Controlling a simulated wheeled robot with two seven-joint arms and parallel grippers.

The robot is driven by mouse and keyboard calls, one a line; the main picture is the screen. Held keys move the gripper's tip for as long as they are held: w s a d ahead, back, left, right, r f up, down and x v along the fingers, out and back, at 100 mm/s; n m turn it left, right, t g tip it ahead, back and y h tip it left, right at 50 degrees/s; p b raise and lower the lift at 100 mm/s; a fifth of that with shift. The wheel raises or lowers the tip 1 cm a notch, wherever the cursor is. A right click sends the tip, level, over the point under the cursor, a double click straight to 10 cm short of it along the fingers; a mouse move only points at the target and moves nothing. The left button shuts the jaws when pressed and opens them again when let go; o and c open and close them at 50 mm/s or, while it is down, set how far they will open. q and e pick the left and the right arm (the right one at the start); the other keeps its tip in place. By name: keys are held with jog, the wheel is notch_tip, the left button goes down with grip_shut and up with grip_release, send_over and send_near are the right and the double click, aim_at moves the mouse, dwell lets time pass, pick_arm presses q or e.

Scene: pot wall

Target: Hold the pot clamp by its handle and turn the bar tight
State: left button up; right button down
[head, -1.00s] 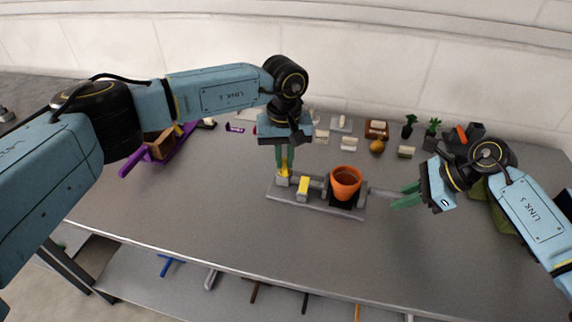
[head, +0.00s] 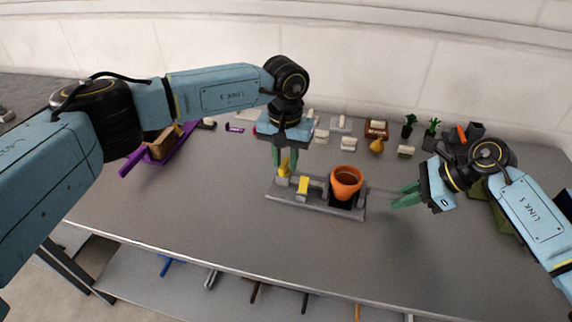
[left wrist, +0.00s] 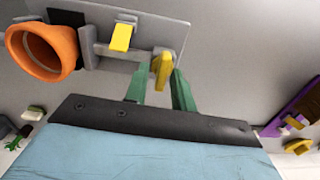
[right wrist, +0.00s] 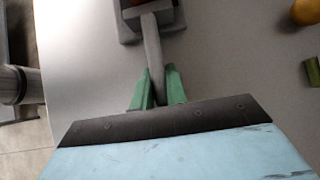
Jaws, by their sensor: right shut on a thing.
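The pot clamp is a grey metal fixture (head: 325,207) on the table with an orange pot (head: 346,183) seated in it. Its grey handle (head: 384,192) sticks out to the right. My right gripper (head: 403,197) is shut on this handle; the right wrist view shows the handle (right wrist: 152,55) running between the green fingers (right wrist: 158,88). A yellow bar (head: 284,168) stands at the clamp's left end. My left gripper (head: 285,157) is above it, fingers apart; in the left wrist view the yellow bar (left wrist: 162,68) lies just past the open fingertips (left wrist: 158,82).
A yellow block (head: 303,186) sits on the clamp between bar and pot. A purple tray (head: 165,152) is at left. Small plants (head: 431,129) and a yellow round object (head: 376,146) stand at the back. The table's front is clear.

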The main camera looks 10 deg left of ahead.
aim_at(284, 163)
pick_arm(q)
jog(key=shift+a+r, duration=0.1)
pick_arm(e)
jog(key=shift+s+f, duration=0.1)
jog(key=shift+f, duration=0.1)
pick_arm(q)
jog(key=shift+r, duration=2.4)
pick_arm(e)
jog(key=c, duration=1.3)
grip_release()
jog(key=shift+r, duration=0.15)
pick_arm(q)
jog(key=shift+w, duration=0.1)
pick_arm(e)
jog(key=v, duration=1.2)
pick_arm(q)
jog(key=shift+f, duration=0.1)
